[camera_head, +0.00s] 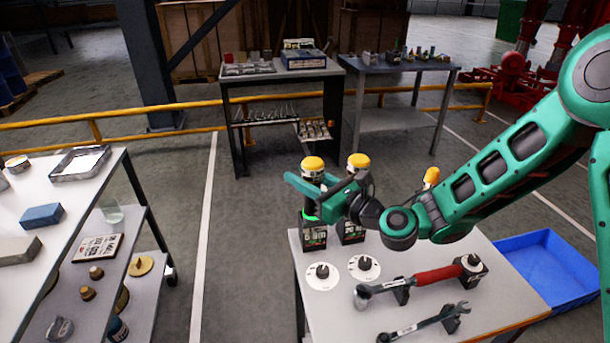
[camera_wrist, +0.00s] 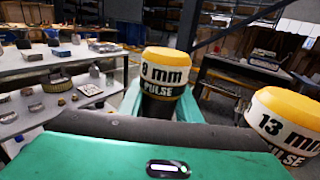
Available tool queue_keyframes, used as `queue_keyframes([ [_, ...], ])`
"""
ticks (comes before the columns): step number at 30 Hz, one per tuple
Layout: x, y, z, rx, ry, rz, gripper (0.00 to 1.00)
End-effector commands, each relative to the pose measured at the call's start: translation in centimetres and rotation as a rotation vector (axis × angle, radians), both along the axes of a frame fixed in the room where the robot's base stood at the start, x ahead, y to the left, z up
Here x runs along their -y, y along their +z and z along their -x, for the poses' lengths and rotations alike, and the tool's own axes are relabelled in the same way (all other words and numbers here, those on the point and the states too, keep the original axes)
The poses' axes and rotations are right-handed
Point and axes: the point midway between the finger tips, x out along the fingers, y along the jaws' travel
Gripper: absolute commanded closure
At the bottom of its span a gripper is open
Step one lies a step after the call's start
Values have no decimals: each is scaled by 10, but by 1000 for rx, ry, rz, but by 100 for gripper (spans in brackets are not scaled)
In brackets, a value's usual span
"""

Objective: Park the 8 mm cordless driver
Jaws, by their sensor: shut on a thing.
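The 8 mm driver (camera_head: 312,164) has a yellow cap and a white band, and stands roughly upright at the far left corner of the white table. In the wrist view its band (camera_wrist: 165,74) reads as 8 mm PULSE. My gripper (camera_head: 313,186) is shut on the driver just below the cap. Below the gripper is a dark block with a pale label (camera_head: 315,237) and a green glow above it. I cannot tell whether the driver rests on the table or hangs slightly above it. The 13 mm driver (camera_head: 358,161) stands close to its right, also in the wrist view (camera_wrist: 288,122).
Another yellow-capped thing (camera_head: 431,177) is partly hidden by my arm. Two white discs with black knobs (camera_head: 322,276) (camera_head: 364,268), a red-handled tool (camera_head: 432,276) and a wrench (camera_head: 425,322) occupy the table (camera_head: 340,315). A blue bin (camera_head: 543,267) lies right.

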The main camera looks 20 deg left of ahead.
Motion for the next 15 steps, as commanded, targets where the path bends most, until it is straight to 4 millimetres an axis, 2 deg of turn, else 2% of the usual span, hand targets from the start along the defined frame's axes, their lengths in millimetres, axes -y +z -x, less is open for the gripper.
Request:
queue_keyframes([
  [15,0,-8,0,0,-1,-1,100],
])
